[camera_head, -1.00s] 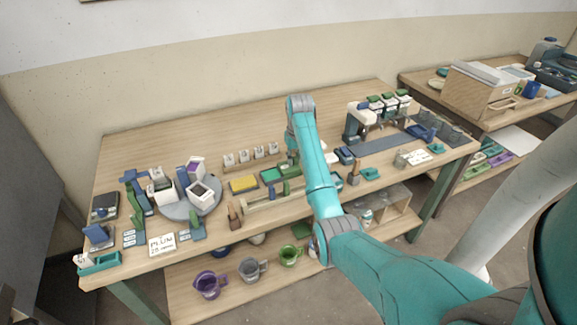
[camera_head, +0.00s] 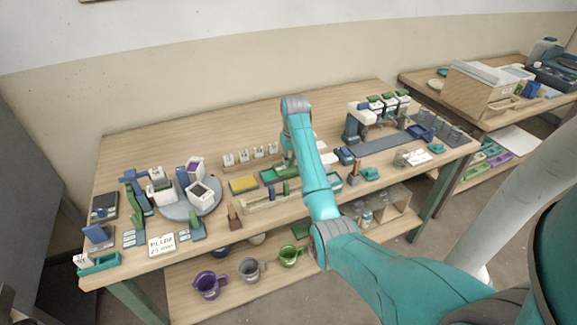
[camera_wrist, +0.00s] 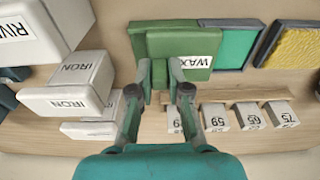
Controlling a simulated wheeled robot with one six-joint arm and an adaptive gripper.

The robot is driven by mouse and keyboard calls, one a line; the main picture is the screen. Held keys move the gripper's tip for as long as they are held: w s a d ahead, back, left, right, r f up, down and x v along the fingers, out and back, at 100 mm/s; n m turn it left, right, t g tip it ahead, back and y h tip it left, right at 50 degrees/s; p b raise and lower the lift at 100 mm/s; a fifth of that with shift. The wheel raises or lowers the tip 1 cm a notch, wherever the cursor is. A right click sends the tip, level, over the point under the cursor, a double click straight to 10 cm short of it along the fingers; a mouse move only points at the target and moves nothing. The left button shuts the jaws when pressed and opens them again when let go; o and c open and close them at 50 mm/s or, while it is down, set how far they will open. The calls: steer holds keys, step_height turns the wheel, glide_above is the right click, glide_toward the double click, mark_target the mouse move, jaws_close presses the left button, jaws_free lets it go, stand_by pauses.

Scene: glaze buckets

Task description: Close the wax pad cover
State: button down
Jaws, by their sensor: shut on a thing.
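The wax pad is a green case with a white WAX label (camera_wrist: 197,62) in the upper middle of the wrist view. Its dark green cover (camera_wrist: 180,42) shows at that end, and I cannot tell its exact tilt. My gripper (camera_wrist: 160,82) is shut on a green part at the near edge of the cover, one finger on each side. In the head view my arm hides the gripper and most of the wax pad.
A teal pad (camera_wrist: 236,47) and a yellow pad (camera_wrist: 292,48) lie beside the wax pad. White IRON blocks (camera_wrist: 72,95) stand close on the left in the wrist view. Numbered white blocks (camera_wrist: 215,117) line a wooden rack below. A round turntable (camera_head: 190,208) with boxes stands at left.

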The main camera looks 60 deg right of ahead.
mark_target(277, 169)
steer(key=shift+w+a+f, duration=0.2)
steer(key=shift+w+a, duration=0.2)
steer(key=shift+a, duration=0.4)
steer(key=shift+w+a+f, duration=0.15)
steer(key=shift+w+a, duration=0.2)
steer(key=shift+a, duration=0.45)
steer(key=shift+w+a+f, duration=0.2)
steer(key=shift+w+a, duration=0.2)
steer(key=shift+a, duration=0.4)
steer(key=c, duration=1.2)
jaws_free()
steer(key=shift+w+d+r, duration=0.1)
steer(key=shift+r, duration=0.05)
